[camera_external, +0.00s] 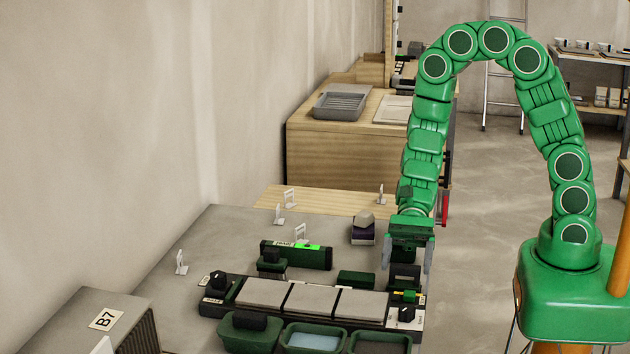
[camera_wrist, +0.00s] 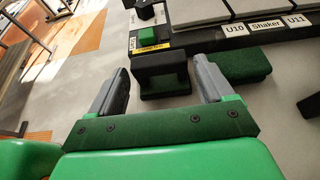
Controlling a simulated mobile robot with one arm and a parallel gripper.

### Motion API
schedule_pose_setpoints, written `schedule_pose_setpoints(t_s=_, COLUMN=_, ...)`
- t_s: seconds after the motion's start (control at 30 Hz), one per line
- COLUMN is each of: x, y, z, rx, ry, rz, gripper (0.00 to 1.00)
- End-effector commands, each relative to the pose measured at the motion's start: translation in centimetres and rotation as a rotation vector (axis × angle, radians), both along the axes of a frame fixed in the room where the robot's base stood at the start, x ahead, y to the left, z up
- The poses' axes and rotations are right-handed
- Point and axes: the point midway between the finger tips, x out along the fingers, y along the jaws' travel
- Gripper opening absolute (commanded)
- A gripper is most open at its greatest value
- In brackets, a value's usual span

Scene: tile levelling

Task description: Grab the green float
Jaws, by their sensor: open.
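A dark green, nearly black float with a raised handle (camera_wrist: 162,74) lies on the table in the wrist view, beyond and between my fingertips. It also shows in the external view (camera_external: 404,277), below my gripper (camera_external: 410,262). In the wrist view my gripper (camera_wrist: 160,88) is open, its grey fingers apart with nothing between them. A plain dark green block (camera_external: 356,280) lies left of the float in the external view and right of it in the wrist view (camera_wrist: 242,65). A second handled dark green piece (camera_external: 271,265) sits farther left. I cannot tell their exact shades of green.
The shaker (camera_external: 252,300) with grey tiles and a green button (camera_wrist: 147,32) stands close by the float. Green tubs (camera_external: 312,339) line the front. A dark box with a lit green display (camera_external: 298,254) and a small stacked block (camera_external: 363,230) stand behind.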

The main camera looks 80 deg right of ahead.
Motion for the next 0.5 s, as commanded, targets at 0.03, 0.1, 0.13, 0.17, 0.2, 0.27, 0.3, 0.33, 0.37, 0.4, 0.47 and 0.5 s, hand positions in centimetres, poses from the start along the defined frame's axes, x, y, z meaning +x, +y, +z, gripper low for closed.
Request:
schedule_pose_setpoints(t_s=0.03, x=0.0, y=0.3, z=-0.1, rx=0.000, ry=0.000, rz=0.001, gripper=0.81)
schedule_pose_setpoints(t_s=0.1, x=0.0, y=0.7, z=-0.3, rx=0.000, ry=0.001, rz=0.002, gripper=0.81)
schedule_pose_setpoints(t_s=0.13, x=-0.1, y=1.0, z=-0.4, rx=0.000, ry=0.001, rz=0.003, gripper=0.81)
schedule_pose_setpoints(t_s=0.17, x=-0.1, y=1.3, z=-0.6, rx=0.000, ry=0.002, rz=0.002, gripper=0.81)
schedule_pose_setpoints(t_s=0.2, x=-0.1, y=1.7, z=-0.8, rx=0.000, ry=0.001, rz=0.003, gripper=0.81)
schedule_pose_setpoints(t_s=0.27, x=-0.1, y=2.4, z=-1.1, rx=0.000, ry=0.002, rz=0.002, gripper=0.81)
schedule_pose_setpoints(t_s=0.3, x=-0.1, y=2.8, z=-1.3, rx=0.000, ry=0.002, rz=0.003, gripper=0.81)
schedule_pose_setpoints(t_s=0.33, x=-0.1, y=3.1, z=-1.4, rx=0.000, ry=0.002, rz=0.002, gripper=0.81)
schedule_pose_setpoints(t_s=0.37, x=0.0, y=3.4, z=-1.5, rx=0.001, ry=0.001, rz=0.002, gripper=0.81)
schedule_pose_setpoints(t_s=0.4, x=0.0, y=3.7, z=-1.6, rx=0.001, ry=0.001, rz=0.002, gripper=0.81)
schedule_pose_setpoints(t_s=0.47, x=0.0, y=4.1, z=-1.8, rx=0.001, ry=0.001, rz=0.002, gripper=0.81)
schedule_pose_setpoints(t_s=0.5, x=0.0, y=4.3, z=-1.9, rx=0.000, ry=0.000, rz=0.001, gripper=0.81)
